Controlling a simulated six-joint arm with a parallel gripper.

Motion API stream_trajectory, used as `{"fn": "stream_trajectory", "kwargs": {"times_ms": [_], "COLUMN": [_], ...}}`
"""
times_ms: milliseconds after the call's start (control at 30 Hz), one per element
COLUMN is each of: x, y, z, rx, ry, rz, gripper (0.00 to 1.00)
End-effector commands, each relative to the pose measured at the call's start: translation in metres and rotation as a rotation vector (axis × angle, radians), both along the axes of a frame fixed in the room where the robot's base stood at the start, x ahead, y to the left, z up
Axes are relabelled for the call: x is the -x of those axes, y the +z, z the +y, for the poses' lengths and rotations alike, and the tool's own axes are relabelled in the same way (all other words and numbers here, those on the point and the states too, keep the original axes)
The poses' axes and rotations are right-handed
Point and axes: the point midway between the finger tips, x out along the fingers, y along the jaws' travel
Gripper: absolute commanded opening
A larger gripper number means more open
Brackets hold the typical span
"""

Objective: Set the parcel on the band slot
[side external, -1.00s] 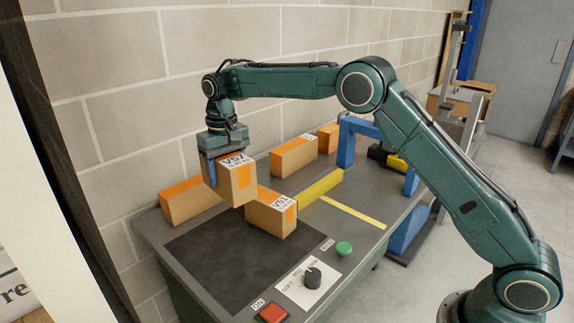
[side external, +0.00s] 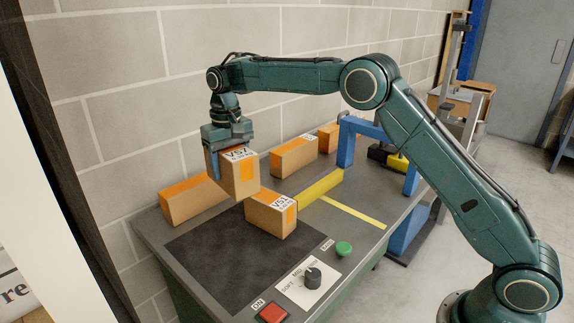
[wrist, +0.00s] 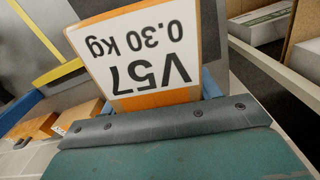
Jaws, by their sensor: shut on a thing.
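My gripper (side external: 228,160) is shut on a cardboard parcel (side external: 240,178) with an orange stripe and a white top label. In the wrist view, the parcel's label (wrist: 143,50) reads V57, 0.30 kg. The parcel is held above the bench, behind and left of a parcel labelled like V51 (side external: 266,217). A blue finger shows on its left side; the other finger is mostly hidden. A blue arch (side external: 345,147) spans the bench's far end, with a yellow bar (side external: 321,189) and a painted yellow line (side external: 354,212) before it. No band slot is clearly identifiable.
Other parcels stand by the wall: one at left (side external: 190,203), one further back (side external: 293,157) and one near the arch (side external: 327,138). A red button (side external: 272,313), a knob (side external: 313,276) and a green button (side external: 344,248) line the near edge.

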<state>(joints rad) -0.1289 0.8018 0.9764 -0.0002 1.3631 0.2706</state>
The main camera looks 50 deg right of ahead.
Motion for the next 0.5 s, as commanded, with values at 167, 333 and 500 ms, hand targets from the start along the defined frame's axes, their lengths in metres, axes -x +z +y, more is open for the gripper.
{"fn": "stream_trajectory", "kwargs": {"times_ms": [167,333,500], "x": [0.002,0.010,0.027], "y": [0.002,0.003,0.003], "z": [-0.039,-0.094,-0.157], "rx": [0.000,0.000,0.000], "ry": [-0.136,-0.343,-0.591], "rz": [-0.002,-0.001,-0.001], "gripper": [0.30,0.30,0.30]}}
